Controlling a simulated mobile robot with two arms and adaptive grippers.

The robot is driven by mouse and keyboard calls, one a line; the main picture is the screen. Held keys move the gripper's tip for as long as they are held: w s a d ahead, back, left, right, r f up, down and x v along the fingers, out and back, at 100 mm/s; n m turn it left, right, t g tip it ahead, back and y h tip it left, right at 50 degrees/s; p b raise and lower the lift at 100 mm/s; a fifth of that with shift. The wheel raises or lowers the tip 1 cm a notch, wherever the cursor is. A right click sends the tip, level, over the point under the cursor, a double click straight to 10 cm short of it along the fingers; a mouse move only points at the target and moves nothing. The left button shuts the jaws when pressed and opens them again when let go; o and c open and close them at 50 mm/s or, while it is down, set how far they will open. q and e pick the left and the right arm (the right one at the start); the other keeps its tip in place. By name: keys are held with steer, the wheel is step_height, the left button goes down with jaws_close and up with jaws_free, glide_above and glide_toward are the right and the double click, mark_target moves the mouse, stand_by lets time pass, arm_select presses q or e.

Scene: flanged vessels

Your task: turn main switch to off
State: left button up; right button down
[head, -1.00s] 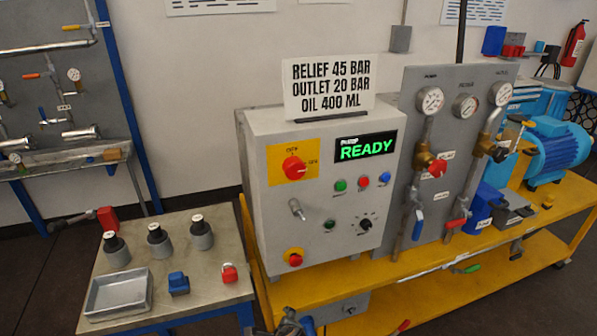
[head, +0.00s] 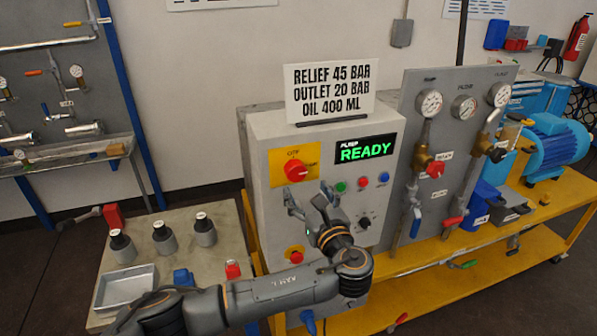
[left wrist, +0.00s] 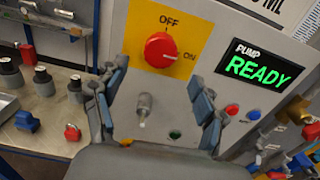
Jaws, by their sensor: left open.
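The main switch is a round red knob (head: 295,170) on a yellow plate (head: 311,153) at the upper left of the grey cabinet front. In the left wrist view the red knob (left wrist: 161,49) sits below the word OFF, with ON to its lower right. My left gripper (head: 308,191) is open and empty in front of the cabinet, below the knob. In the left wrist view its fingers (left wrist: 158,72) stand apart, with the knob beyond and between their tips, not gripped. My right gripper is out of view.
A silver toggle lever (left wrist: 144,108) sticks out below the knob, between my fingers in the wrist view. A green READY display (head: 365,149) and several buttons are to the right. A red button (head: 296,256) sits lower. A side table (head: 225,225) holds vessels and a tray.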

mark_target(297, 175)
arm_select(q)
steer(key=p+x, duration=0.1)
steer(key=x, duration=0.5)
steer(key=shift+w+a, duration=0.1)
steer(key=shift+w, duration=0.3)
steer(key=c, duration=1.1)
